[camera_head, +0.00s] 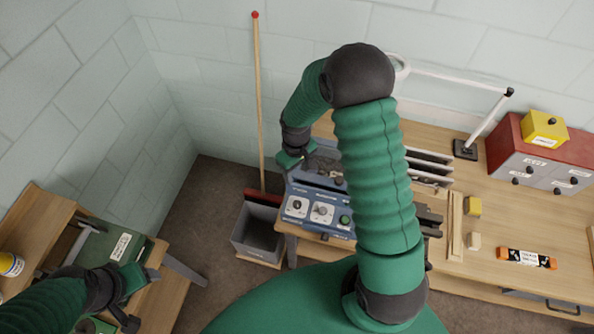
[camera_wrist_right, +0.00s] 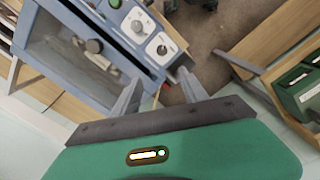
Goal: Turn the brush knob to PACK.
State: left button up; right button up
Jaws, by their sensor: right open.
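The blue machine (camera_head: 318,195) has a sloped front panel with two dark knobs on white plates and a green button (camera_head: 345,220). The left knob (camera_head: 297,205) and the middle knob (camera_head: 321,211) have labels too small to read, so I cannot tell which is the brush knob or its setting. In the right wrist view these are the lower knob (camera_wrist_right: 162,50) and the upper knob (camera_wrist_right: 137,26). My right gripper (camera_head: 298,160) is open and empty above the machine's left side; its fingers (camera_wrist_right: 158,84) are apart from the knobs. My left gripper (camera_head: 142,296) appears open and empty at lower left.
A grey bin (camera_head: 258,232) stands on the floor left of the machine, near a tall wooden pole (camera_head: 259,100). My right arm hides part of the machine.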

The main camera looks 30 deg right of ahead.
dwell(0.3)
notch_tip(320, 180, up, 17)
jog(key=b, duration=0.5)
jog(key=shift+w+f, duration=0.15)
